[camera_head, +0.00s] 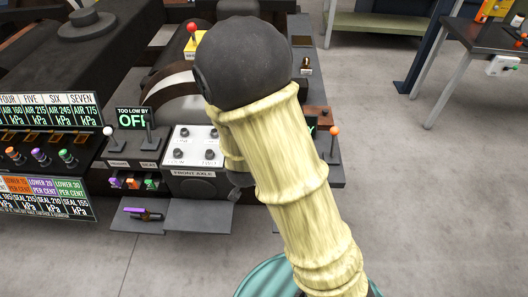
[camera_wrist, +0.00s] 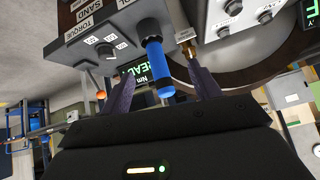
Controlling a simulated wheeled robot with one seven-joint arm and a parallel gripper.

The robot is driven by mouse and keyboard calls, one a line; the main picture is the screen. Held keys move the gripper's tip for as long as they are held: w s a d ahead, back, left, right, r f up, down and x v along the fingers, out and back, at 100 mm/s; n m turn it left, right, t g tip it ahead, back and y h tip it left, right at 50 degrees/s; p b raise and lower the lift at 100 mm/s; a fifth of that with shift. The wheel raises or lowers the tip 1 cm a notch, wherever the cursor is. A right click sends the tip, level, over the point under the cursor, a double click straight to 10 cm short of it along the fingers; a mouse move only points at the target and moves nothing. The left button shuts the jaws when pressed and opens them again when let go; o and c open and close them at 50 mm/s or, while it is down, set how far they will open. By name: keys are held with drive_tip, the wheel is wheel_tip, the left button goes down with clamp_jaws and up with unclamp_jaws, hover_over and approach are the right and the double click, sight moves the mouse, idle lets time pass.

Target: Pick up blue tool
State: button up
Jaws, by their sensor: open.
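My gripper (camera_wrist: 163,88) is open, with one dark finger on each side of the blue handle. A gap shows between the handle and each finger; I see no contact. In the head view my arm hides the gripper, and I cannot see the blue tool there.
A brass-coloured fitting (camera_wrist: 187,45) is close to the right finger. A lever with an orange knob (camera_wrist: 101,94) is left of the fingers. The head view shows a purple tool (camera_head: 142,214) on a grey shelf and a FRONT AXLE panel (camera_head: 194,152).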

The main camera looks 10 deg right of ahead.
drive_tip(key=f+t+h+b, duration=0.1)
drive_tip(key=t+h+b, duration=0.1)
drive_tip(key=a+f+t+h+b, duration=0.1)
drive_tip(key=t+h+b, duration=0.1)
drive_tip(key=t, duration=0.1)
drive_tip(key=f+m+t+h+b, duration=0.1)
drive_tip(key=t+h+b, duration=0.1)
drive_tip(key=shift+w+a+f+h, duration=0.15)
drive_tip(key=shift+w+a+h, duration=0.15)
drive_tip(key=shift+w+a, duration=0.1)
drive_tip(key=x, duration=1.2)
drive_tip(key=shift+p, duration=0.4)
drive_tip(key=shift+w+d, duration=0.1)
